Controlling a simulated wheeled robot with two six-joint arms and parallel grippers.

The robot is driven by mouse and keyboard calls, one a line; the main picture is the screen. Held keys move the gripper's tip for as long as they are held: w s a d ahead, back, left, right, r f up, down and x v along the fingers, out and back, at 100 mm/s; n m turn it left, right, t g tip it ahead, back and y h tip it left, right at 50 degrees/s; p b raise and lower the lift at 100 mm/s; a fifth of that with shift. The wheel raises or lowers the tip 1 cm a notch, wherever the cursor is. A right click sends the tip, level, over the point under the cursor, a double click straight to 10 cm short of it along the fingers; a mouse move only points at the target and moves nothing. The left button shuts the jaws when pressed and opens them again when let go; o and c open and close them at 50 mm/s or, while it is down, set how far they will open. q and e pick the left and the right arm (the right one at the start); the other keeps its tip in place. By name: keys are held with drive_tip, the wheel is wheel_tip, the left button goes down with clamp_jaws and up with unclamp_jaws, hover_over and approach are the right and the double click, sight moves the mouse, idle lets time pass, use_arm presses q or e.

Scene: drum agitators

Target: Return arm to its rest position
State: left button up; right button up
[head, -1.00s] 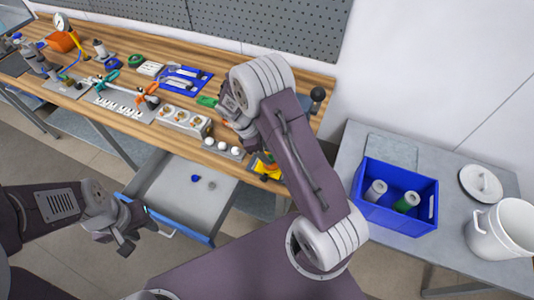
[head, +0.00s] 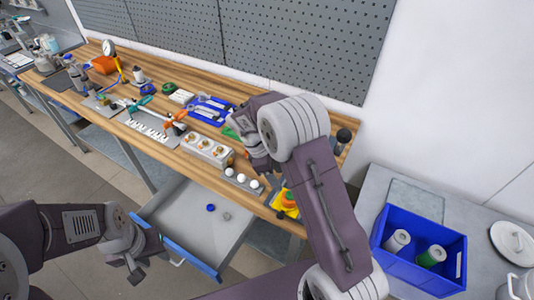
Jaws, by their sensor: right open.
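My left arm comes in from the left; its gripper (head: 148,258) hangs at the left front corner of the open drawer (head: 173,246), close to its handle (head: 177,263). Its fingers look apart with nothing between them. My right arm rises from the bottom and bends over the bench's right part. Its gripper (head: 262,163) is open above the bench's front edge, partly hidden by its own wrist, near the white balls (head: 241,177) and a yellow and orange item (head: 287,203).
The wooden bench (head: 95,65) holds tools, a socket block (head: 207,150) and a blue tool tray (head: 212,108). The drawer juts out, holding a blue cap (head: 211,208) and a grey piece. At right, a grey table (head: 415,195) bears a blue crate (head: 420,262) with two cylinders.

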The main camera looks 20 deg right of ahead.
drive_tip(key=s+a+f+m+t+y+b, duration=0.1)
drive_tip(key=s+m+y+b, duration=0.1)
drive_tip(key=s+m, duration=0.4)
drive_tip(key=s+a+f+m+t+y+b, duration=0.1)
drive_tip(key=s+f+m+t+y+b, duration=0.1)
drive_tip(key=s+m, duration=0.5)
drive_tip(key=shift+s+a+m, duration=0.3)
drive_tip(key=shift+s+a, duration=0.1)
drive_tip(key=shift+s, duration=0.45)
drive_tip(key=shift+s, duration=0.1)
